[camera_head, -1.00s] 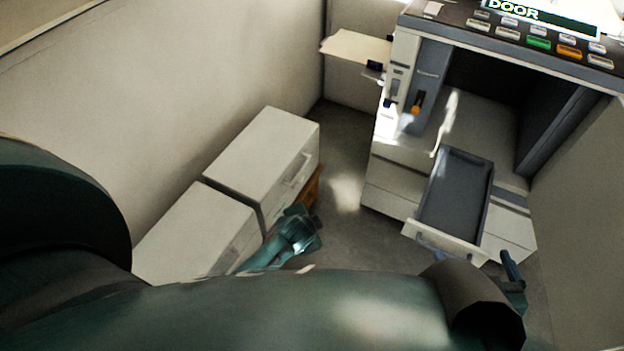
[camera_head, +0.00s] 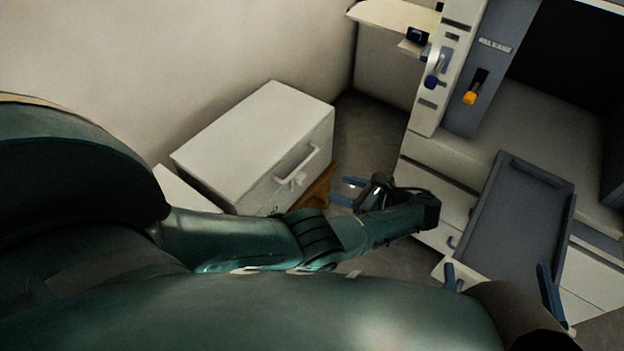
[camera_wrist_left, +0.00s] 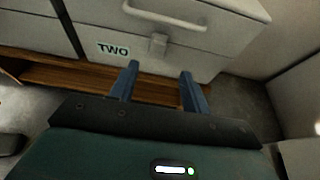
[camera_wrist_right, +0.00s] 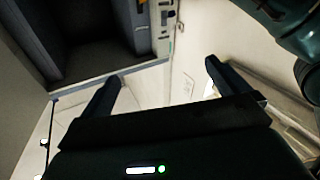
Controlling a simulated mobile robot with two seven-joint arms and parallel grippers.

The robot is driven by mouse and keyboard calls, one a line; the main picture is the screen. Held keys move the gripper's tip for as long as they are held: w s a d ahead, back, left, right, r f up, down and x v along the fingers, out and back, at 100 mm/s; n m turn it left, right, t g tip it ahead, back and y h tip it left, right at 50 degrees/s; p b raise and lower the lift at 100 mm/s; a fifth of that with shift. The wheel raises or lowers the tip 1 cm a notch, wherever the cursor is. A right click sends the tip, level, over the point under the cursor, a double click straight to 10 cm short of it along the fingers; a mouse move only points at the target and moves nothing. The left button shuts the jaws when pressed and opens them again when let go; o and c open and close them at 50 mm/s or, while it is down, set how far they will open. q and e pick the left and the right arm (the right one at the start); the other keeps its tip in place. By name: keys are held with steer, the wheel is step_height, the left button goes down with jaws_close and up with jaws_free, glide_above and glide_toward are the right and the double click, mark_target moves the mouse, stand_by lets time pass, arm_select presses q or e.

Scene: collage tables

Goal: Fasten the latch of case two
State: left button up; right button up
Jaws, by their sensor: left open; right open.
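Case two (camera_head: 255,135) is a white box with a handle on its front, left of centre in the head view. Its "TWO" label (camera_wrist_left: 113,49) and small pale latch (camera_wrist_left: 158,45) show in the left wrist view. The latch (camera_head: 291,180) lies below the handle; I cannot tell whether it is fastened. My left gripper (camera_head: 346,191) is open and empty, in front of and apart from the case. In the left wrist view its fingers (camera_wrist_left: 160,72) point toward the front, with the latch ahead between them. My right gripper (camera_head: 495,266) is open and empty by the grey tray.
A second white case (camera_head: 188,192) stands beside case two, mostly hidden by my arm. Both are on a wooden support (camera_head: 318,190). A machine with a grey tray (camera_head: 520,215) and coloured levers (camera_head: 470,98) stands right. A wall is behind the cases.

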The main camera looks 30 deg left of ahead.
arm_select(q)
steer(key=s+b+x, duration=0.1)
steer(key=x, duration=1)
steer(key=shift+w+a+f+b, duration=0.2)
steer(key=shift+w+a+b, duration=0.05)
steer(key=shift+w+b, duration=0.2)
arm_select(e)
steer(key=shift+a+y, duration=0.25)
steer(key=shift+y, duration=0.05)
arm_select(q)
steer(key=c, duration=1)
steer(key=shift+r+p, duration=0.15)
steer(key=shift+p, duration=0.2)
steer(key=shift+a+r+h+p, duration=0.3)
steer(key=shift+r+h+p, duration=0.15)
steer(key=shift+p, duration=0.75)
steer(key=shift+a+h+p, duration=0.1)
steer(key=shift+h+p, duration=0.15)
steer(key=shift+p, duration=0.15)
steer(key=shift+w+a+f, duration=0.1)
steer(key=shift+f, duration=0.15)
arm_select(e)
steer(key=shift+w+d+f+m+g+h, duration=0.1)
steer(key=shift+d+m+g+h, duration=0.6)
steer(key=shift+h, duration=0.4)
